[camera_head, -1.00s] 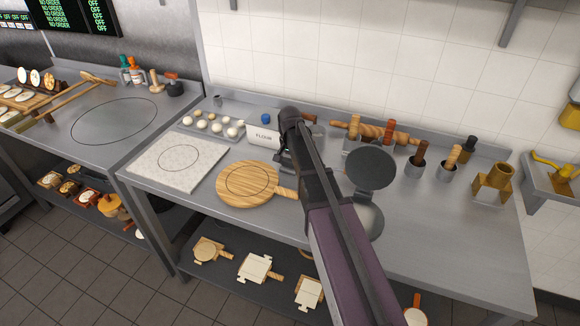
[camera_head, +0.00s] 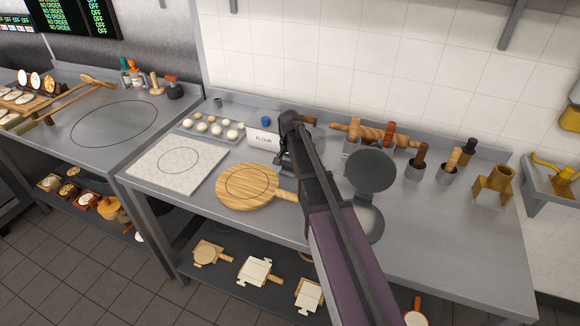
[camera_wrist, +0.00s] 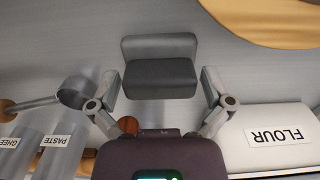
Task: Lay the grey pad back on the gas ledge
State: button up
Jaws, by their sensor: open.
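The grey pad (camera_wrist: 160,77) shows in the wrist view as a dark grey block with a lighter grey upper part, on the metal worktop. My gripper (camera_wrist: 160,88) is open, with one finger on each side of the pad. A gap shows between each finger and the pad. In the head view my gripper (camera_head: 284,158) is low over the worktop, behind the round wooden board; my arm largely hides the pad there. I cannot make out which surface is the gas ledge.
A flour box (camera_wrist: 280,135) stands close to my right finger in the wrist view. Ghee and paste containers (camera_wrist: 55,150) and a ladle cup (camera_wrist: 75,92) are on the left. The round wooden board (camera_head: 247,186) lies in front. The worktop's right front (camera_head: 450,240) is clear.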

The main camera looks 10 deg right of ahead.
jog(key=shift+r, duration=0.15)
notch_tip(320, 180, up, 12)
jog(key=p, duration=1.2)
dwell(0.7)
jog(key=s+n, duration=0.6)
jog(key=s, duration=1.7)
jog(key=shift+d+n, duration=0.2)
jog(key=shift+n, duration=0.2)
jog(key=shift+s, duration=0.1)
notch_tip(320, 180, down, 2)
jog(key=shift+f+b, duration=0.1)
jog(key=shift+b, duration=0.85)
